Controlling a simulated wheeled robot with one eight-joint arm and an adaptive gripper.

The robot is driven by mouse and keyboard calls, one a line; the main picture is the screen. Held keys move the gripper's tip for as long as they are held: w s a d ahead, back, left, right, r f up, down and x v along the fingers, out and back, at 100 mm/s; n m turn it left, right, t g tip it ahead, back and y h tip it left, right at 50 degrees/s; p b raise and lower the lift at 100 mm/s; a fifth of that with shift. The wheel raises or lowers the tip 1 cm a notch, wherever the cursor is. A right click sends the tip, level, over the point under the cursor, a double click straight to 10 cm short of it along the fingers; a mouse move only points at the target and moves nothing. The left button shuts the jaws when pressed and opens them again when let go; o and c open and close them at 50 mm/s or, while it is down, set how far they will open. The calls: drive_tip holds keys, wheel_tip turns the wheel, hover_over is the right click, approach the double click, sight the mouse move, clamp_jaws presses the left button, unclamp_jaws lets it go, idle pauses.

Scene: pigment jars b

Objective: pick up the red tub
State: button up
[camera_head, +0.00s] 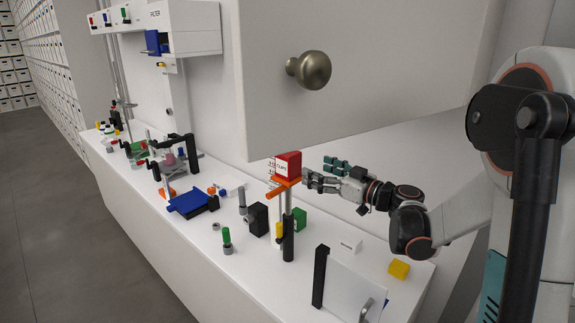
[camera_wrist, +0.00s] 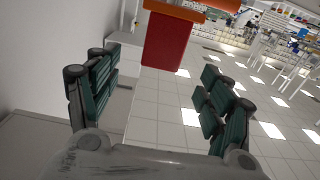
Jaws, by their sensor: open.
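The red tub (camera_head: 288,165) is a small red box with a white, lettered label on its left face. It stands on the orange platform (camera_head: 284,181) of a tall post. In the wrist view the red tub (camera_wrist: 166,42) shows upside down at the top centre, below the orange platform (camera_wrist: 178,11). My gripper (camera_head: 317,172) is open just right of the tub, its fingers pointing at it. In the wrist view my gripper (camera_wrist: 155,64) has its green-padded fingers spread left and right, with the tub ahead of the gap. No contact is visible.
A white cabinet with a brass knob (camera_head: 309,70) hangs above the bench. Near the post's foot stand a black block (camera_head: 258,219) and a green block (camera_head: 300,219). A yellow block (camera_head: 399,269) lies nearer, right. A white panel (camera_head: 345,290) stands in front.

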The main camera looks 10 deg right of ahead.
sight(297, 163)
drive_tip(key=x, duration=0.6)
drive_tip(key=shift+w+a+f, duration=0.1)
drive_tip(key=shift+a, duration=0.05)
drive_tip(key=shift+f+b+x, duration=0.15)
drive_tip(key=shift+b+x, duration=0.05)
drive_tip(key=shift+x, duration=1.15)
drive_tip(key=shift+f+b+x, duration=0.1)
drive_tip(key=shift+b+x, duration=0.1)
drive_tip(key=shift+x, duration=1.15)
drive_tip(key=shift+a, duration=0.1)
drive_tip(key=c, duration=1.2)
